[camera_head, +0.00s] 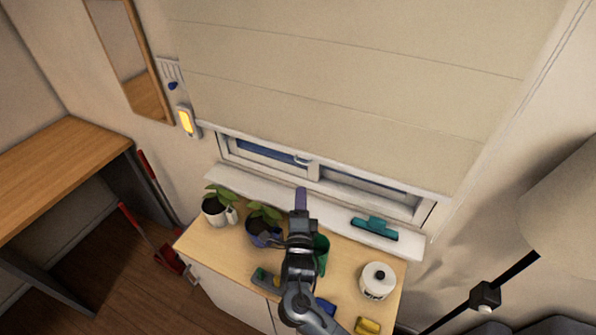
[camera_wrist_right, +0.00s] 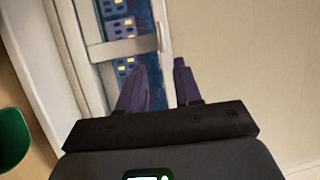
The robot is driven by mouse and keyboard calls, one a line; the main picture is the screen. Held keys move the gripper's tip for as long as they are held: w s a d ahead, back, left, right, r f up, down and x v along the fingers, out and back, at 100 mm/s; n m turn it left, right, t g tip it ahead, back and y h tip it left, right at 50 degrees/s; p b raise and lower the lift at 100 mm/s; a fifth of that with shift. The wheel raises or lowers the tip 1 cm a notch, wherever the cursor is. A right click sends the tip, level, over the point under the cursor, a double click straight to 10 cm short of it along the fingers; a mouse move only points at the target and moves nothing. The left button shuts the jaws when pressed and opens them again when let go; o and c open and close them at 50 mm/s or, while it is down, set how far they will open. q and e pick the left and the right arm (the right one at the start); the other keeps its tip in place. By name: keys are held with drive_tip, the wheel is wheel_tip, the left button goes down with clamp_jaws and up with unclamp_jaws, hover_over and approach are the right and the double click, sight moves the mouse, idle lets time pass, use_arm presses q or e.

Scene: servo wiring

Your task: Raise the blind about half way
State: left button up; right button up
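The beige blind (camera_head: 350,80) hangs over most of the window in the head view. Its lower edge is a little above the sill, and a strip of window (camera_head: 268,152) shows below. The blind also fills the right of the right wrist view (camera_wrist_right: 245,70). My right gripper (camera_head: 301,193) is in front of the sill, below the blind's lower edge. In the right wrist view its purple fingers (camera_wrist_right: 162,75) are apart with nothing between them, pointing toward the window. Contact with the blind is not visible. My left gripper is not in view.
A lit yellow panel (camera_head: 187,121) is on the wall left of the blind. A teal squeegee (camera_head: 375,228) lies on the sill (camera_head: 335,215). A lamp stands at right.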

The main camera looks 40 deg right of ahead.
drive_tip(key=p+x, duration=0.2)
drive_tip(key=x, duration=0.8)
drive_tip(key=shift+w+r, duration=0.2)
drive_tip(key=shift+w, duration=0.2)
drive_tip(key=shift+d, duration=0.1)
drive_tip(key=shift+c, duration=0.3)
clamp_jaws()
idle(0.5)
